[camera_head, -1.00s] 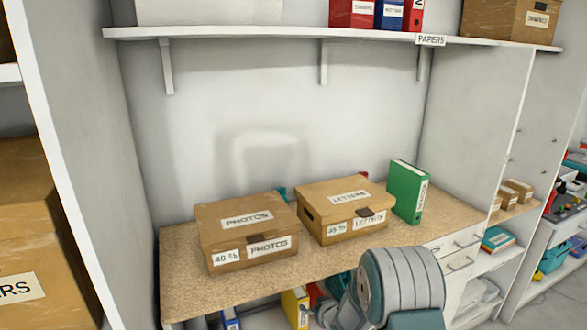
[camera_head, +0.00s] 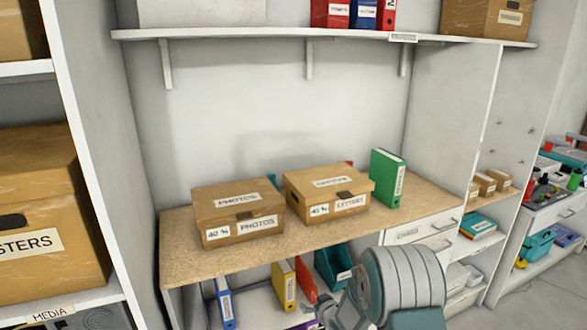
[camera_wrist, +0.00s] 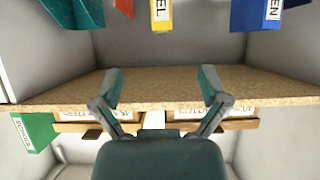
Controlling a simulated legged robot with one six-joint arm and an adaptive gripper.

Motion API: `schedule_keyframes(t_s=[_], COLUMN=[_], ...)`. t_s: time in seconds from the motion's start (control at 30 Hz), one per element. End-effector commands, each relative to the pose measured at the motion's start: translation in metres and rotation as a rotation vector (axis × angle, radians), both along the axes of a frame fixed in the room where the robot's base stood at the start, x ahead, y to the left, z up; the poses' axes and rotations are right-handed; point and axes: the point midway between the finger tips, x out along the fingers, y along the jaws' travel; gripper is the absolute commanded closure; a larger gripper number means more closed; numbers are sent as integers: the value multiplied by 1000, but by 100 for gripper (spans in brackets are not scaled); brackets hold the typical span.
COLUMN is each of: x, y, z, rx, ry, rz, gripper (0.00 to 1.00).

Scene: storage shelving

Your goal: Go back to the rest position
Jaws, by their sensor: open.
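My gripper (camera_wrist: 161,86) is open in the wrist view, its two teal-tipped fingers apart with nothing between them. It appears in front of the edge of the wooden worktop (camera_wrist: 160,88), which is seen upside down. In the head view my grey arm shows at the bottom right, in front of the lower shelf and drawers. The fingertips cannot be made out there. A PHOTOS box (camera_head: 237,211) and a LETTERS box (camera_head: 328,191) stand side by side on the worktop. A green binder (camera_head: 387,178) stands upright right of them.
Below the worktop stand a blue binder (camera_head: 224,303), a yellow binder (camera_head: 284,286) and a teal holder (camera_head: 334,268). White drawers (camera_head: 425,237) are close to my arm. An upper shelf (camera_head: 240,34) holds boxes and binders. The worktop's front strip is clear.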

Motion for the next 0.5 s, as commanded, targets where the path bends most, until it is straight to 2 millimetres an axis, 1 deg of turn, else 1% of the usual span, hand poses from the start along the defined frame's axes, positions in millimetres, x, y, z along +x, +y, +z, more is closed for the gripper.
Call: schedule_keyframes(t_s=[0.03,0.33,0.5], x=[1,-2,-6], y=[-1,-11,-20], z=[7,31,53], rx=[-4,-35,-57], ry=[-4,15,31], rz=[-5,-37,-66], gripper=[6,6,6])
